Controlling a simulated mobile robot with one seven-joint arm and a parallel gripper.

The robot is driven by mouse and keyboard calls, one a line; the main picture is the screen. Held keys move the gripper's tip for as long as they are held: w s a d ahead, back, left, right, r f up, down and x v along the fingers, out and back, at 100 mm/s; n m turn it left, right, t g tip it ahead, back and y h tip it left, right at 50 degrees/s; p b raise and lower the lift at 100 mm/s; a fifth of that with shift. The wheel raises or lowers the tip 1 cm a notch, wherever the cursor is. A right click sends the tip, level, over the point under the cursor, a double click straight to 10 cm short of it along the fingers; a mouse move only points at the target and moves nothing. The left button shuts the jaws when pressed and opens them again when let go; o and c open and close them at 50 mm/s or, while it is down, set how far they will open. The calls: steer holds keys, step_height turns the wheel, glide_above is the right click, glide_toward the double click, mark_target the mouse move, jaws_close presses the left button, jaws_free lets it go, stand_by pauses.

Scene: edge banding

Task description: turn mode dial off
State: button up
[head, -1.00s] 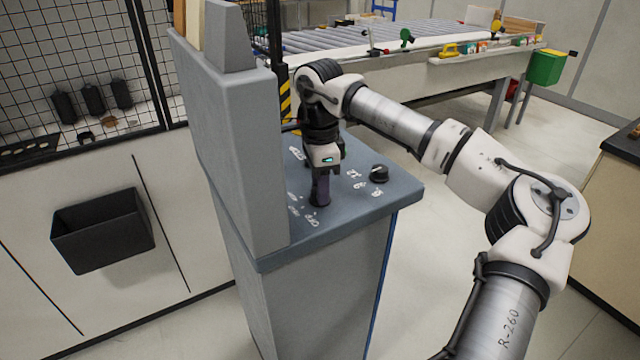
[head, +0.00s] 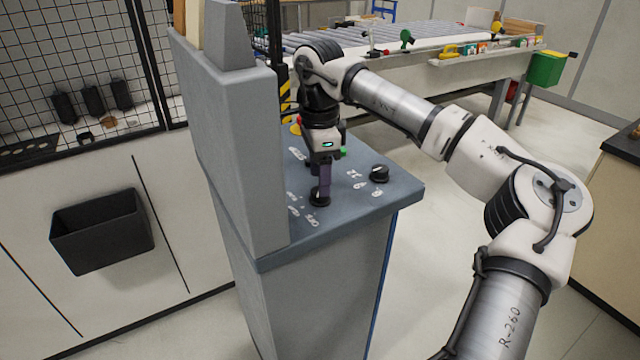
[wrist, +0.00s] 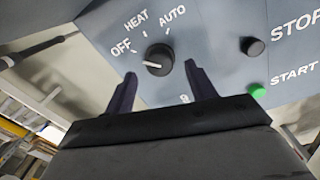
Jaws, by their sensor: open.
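The mode dial (wrist: 159,60) is a round black knob with a white pointer line, marked OFF, HEAT and AUTO on the blue-grey panel. In the wrist view the pointer lies toward the left, on the OFF side. In the head view the dial (head: 319,199) sits near the panel's left side, directly below my gripper (head: 321,187). My gripper is open. In the wrist view its two dark fingers (wrist: 160,76) stand apart on either side of the dial's lower part, with nothing between them. The fingertips appear just above the dial; contact cannot be told.
A second black knob (head: 380,173) sits on the panel's right. A green START button (wrist: 258,90) and a black STOP button (wrist: 252,46) are beside the mode dial. A tall grey housing (head: 240,150) rises left of the panel. A roller conveyor (head: 390,40) stands behind.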

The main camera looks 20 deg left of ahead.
step_height(320, 180, up, 11)
steer(key=shift+w+b, duration=0.15)
steer(key=shift+b, duration=0.3)
stand_by(0.3)
